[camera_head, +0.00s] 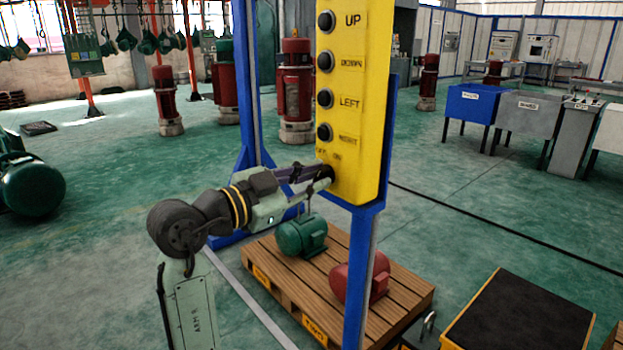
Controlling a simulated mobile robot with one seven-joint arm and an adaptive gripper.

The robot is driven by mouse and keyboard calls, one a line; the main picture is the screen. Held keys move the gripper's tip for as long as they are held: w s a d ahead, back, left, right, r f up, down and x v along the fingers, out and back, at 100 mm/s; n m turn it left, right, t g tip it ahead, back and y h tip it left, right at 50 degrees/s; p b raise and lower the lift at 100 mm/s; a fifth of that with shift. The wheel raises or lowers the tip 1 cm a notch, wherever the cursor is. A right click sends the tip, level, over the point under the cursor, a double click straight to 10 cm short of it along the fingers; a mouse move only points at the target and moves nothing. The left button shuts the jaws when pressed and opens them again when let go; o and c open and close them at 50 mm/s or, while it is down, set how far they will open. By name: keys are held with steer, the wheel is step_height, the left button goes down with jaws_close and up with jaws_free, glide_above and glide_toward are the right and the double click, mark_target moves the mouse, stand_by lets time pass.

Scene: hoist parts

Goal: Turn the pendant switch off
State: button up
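A yellow pendant control box (349,110) is mounted on a blue post in the head view. Its black buttons are labelled UP, DOWN, LEFT and RIGHT from top to bottom. OFF and ON lettering (328,154) shows below the lowest button. My gripper (326,176) is at the lower left part of the box, just under that lettering, with its fingertips at or very near the face. The pendant switch is hidden behind my fingertips. I cannot tell whether the fingers are open or shut, or touching the switch.
Below the box, a wooden pallet (401,296) holds a green motor (301,236) and a red motor (358,277). The blue post (358,290) stands close to my gripper. A black-topped platform (522,318) is at the lower right. Open green floor lies on the left.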

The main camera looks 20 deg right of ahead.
jaws_close()
steer(key=shift+n, duration=0.4)
steer(key=n+p, duration=0.1)
steer(key=n, duration=0.1)
steer(key=n+p, duration=0.1)
steer(key=shift+r+n, duration=0.2)
steer(key=shift+n, duration=0.2)
steer(key=n+p, duration=0.2)
steer(key=n, duration=0.2)
steer(key=shift+w+p, duration=0.1)
steer(key=shift+p, duration=0.2)
steer(key=shift+a+f+n+p, duration=0.1)
steer(key=shift+n+p, duration=0.85)
steer(key=shift+n, duration=0.65)
steer(key=shift+o, duration=2)
jaws_free()
